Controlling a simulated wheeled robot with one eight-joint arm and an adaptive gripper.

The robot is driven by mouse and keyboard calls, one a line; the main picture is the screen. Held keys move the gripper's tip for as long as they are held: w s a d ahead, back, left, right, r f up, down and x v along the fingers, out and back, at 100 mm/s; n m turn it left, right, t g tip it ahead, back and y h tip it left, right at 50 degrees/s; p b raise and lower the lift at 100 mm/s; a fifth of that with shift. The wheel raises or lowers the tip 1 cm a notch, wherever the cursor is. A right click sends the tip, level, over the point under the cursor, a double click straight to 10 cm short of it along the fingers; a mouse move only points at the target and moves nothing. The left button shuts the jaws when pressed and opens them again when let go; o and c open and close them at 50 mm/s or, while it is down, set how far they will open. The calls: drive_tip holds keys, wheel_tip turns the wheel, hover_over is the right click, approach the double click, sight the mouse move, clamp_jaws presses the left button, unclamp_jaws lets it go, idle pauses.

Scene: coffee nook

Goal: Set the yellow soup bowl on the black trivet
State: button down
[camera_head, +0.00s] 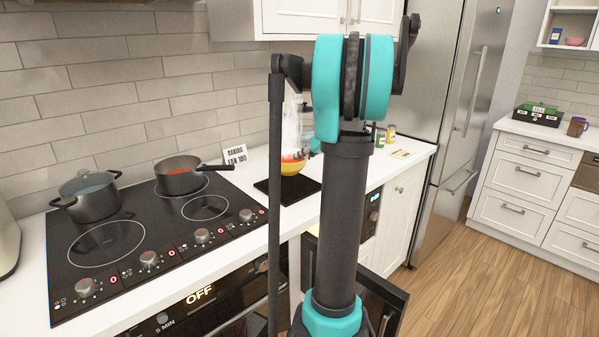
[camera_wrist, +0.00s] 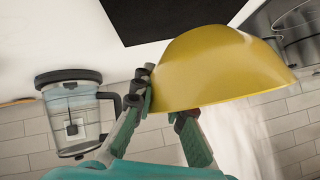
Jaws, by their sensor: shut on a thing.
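The yellow soup bowl (camera_head: 294,168) has red-orange contents, and pale steam rises above it. In the head view it appears over the back part of the black trivet (camera_head: 270,190); I cannot tell whether it touches. My gripper (camera_wrist: 166,100) is shut on the bowl's side near the rim in the wrist view, where the bowl (camera_wrist: 215,65) fills the upper right. That view is turned over, with the bowl's base toward the trivet (camera_wrist: 165,15) at the top. My arm hides most of the gripper in the head view.
A cooktop (camera_head: 150,235) with a lidded pot (camera_head: 90,197) and a saucepan (camera_head: 180,180) lies to the left. A clear jug (camera_wrist: 75,118) stands near the wall. Small jars (camera_head: 390,134) are at right.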

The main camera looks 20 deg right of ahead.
drive_tip(key=shift+f, duration=2.55)
drive_tip(key=c, duration=1.5)
unclamp_jaws()
drive_tip(key=shift+c, duration=0.2)
drive_tip(key=v, duration=1.2)
